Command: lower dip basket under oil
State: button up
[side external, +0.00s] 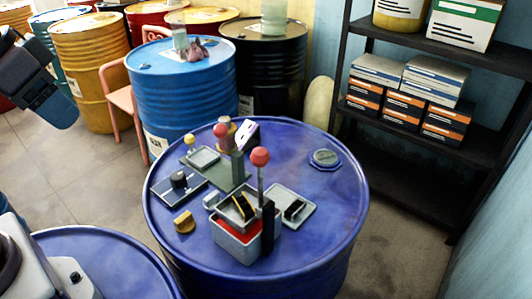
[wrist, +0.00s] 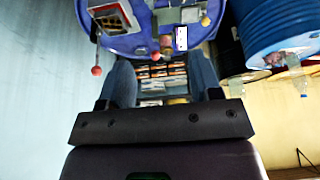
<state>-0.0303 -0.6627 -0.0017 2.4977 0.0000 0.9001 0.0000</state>
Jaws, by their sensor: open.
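A grey square tub (side external: 238,248) with red liquid stands at the front of the blue drum top. The red knob also shows in the wrist view (wrist: 96,71). My gripper (side external: 58,112) is at the upper left, well away from the tub. In the wrist view my gripper (wrist: 160,72) is open, with nothing between its fingers.
The blue drum top (side external: 320,220) also holds grey trays (side external: 296,207), a second red knob (side external: 220,130), a yellow knob (side external: 190,140) and a brass-coloured piece (side external: 184,222). Other drums stand behind. A black shelf (side external: 430,120) with boxes is at the right. The drum's right side is mostly clear.

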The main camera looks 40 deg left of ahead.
jog(key=w+d+f+n+g+h, duration=0.4)
jog(key=w+d+f+n+h, duration=0.5)
jog(key=w+f+n+h, duration=0.6)
notch_tip(320, 180, up, 4)
jog(key=w+d+n+t+h, duration=0.1)
jog(key=w+n+t+h, duration=0.2)
jog(key=d, duration=0.4)
jog(key=w+d, duration=0.1)
jog(key=d, duration=0.3)
jog(key=w+d, duration=0.1)
jog(key=d, duration=0.3)
jog(key=shift+w+f, duration=0.15)
